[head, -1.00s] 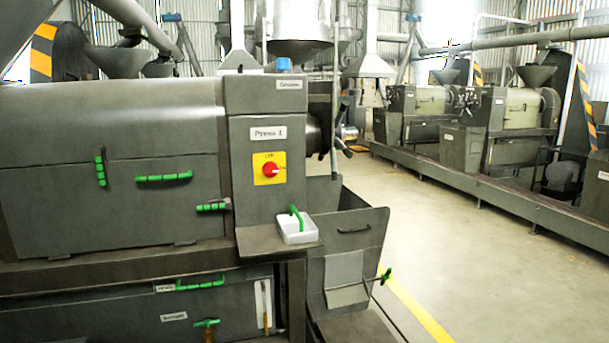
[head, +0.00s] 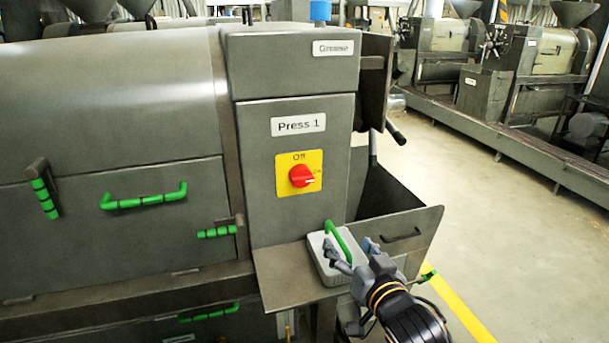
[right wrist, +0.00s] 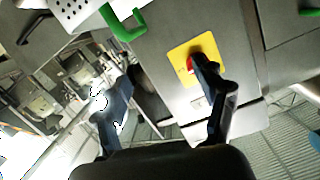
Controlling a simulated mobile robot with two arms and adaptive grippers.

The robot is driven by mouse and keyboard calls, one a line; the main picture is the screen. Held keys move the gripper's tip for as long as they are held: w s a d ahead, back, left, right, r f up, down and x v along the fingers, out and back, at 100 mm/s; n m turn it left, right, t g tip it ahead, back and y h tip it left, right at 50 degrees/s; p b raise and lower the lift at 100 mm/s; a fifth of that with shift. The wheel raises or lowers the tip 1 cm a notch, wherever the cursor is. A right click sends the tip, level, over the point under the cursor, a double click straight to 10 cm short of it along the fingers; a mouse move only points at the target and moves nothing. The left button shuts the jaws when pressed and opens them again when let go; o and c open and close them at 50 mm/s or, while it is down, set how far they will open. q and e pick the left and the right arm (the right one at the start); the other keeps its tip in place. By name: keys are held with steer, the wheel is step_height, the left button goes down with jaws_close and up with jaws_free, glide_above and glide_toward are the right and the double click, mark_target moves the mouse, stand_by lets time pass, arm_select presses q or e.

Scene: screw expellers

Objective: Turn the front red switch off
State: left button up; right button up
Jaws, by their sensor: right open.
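The red rotary switch (head: 301,176) sits on a yellow plate (head: 284,184) on the front of the grey cabinet below the "Press 1" label. Its white mark points right, toward the "On" lettering. My right gripper (head: 349,248) is open and empty, below and to the right of the switch, apart from it and in front of the white box. In the right wrist view the switch (right wrist: 190,66) shows beyond one finger of my right gripper (right wrist: 160,78), which partly hides it. My left gripper is not in view.
A white box (head: 327,270) with a green handle (head: 338,240) stands on a ledge (head: 280,280) below the switch. A grey bin (head: 425,235) is at the right. Green handles (head: 145,197) stick out from the press at left. Open floor lies right.

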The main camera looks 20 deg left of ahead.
mark_target(305, 183)
steer(key=a+r+n+y, duration=0.1)
steer(key=a+r+y, duration=0.1)
steer(key=a+r, duration=0.35)
steer(key=p+x, duration=0.1)
steer(key=x, duration=0.2)
steer(key=r+p+x, duration=0.1)
steer(key=x, duration=0.3)
steer(key=p+x, duration=0.1)
steer(key=x, duration=0.2)
steer(key=shift+w+d+r, duration=0.2)
steer(key=shift+w+r, duration=0.1)
steer(key=shift+w, duration=0.3)
steer(key=shift+x, duration=0.9)
steer(key=shift+c, duration=0.2)
steer(key=c, duration=1.1)
